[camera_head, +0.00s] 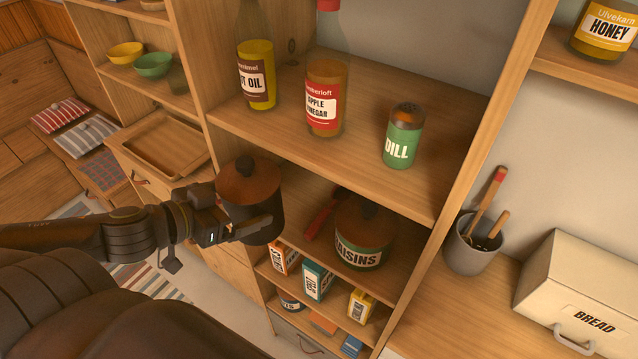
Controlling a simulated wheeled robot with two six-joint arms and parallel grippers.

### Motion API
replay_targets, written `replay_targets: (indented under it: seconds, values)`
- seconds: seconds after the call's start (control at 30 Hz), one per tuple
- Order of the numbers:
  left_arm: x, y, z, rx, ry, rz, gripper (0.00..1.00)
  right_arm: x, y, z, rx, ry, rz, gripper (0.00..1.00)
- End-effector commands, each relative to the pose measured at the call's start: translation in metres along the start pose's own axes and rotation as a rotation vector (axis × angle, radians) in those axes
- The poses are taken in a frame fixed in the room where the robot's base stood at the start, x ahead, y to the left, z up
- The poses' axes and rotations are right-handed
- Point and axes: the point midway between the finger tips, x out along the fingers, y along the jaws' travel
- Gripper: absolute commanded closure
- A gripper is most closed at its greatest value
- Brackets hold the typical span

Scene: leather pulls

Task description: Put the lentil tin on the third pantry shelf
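A dark tin (262,208) with a brown wooden lid and round knob is in my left gripper (258,229), in front of the pantry's left side. One finger lies across the tin's near side; the other is hidden. No label shows on it, so I cannot read whether it is the lentil tin. The pantry shelf (300,188) beside it holds a similar tin marked RAISINS (362,252). My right gripper is not in view.
The shelf above bears an oil bottle (257,75), apple vinegar (325,95) and a dill jar (403,140). Several boxes, including a teal one (318,281), stand below. A bread bin (580,295) is at right.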

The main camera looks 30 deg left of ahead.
Motion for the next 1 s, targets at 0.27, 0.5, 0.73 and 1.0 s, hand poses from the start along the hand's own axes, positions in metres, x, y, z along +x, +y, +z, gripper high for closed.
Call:
replay_targets:
  seconds: [0.27, 0.5, 0.73, 1.0]
  values:
    - [0.037, -0.006, -0.012, 0.009, 0.007, 0.002, 0.51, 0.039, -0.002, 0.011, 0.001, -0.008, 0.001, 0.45]
    - [0.06, -0.011, -0.023, 0.008, 0.008, 0.0, 0.51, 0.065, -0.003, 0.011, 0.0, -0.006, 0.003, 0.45]
    - [0.08, -0.017, -0.034, 0.002, 0.01, -0.004, 0.51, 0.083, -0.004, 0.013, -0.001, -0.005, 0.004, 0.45]
    - [0.103, -0.022, -0.047, -0.002, 0.013, -0.006, 0.51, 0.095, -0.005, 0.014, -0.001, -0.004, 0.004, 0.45]
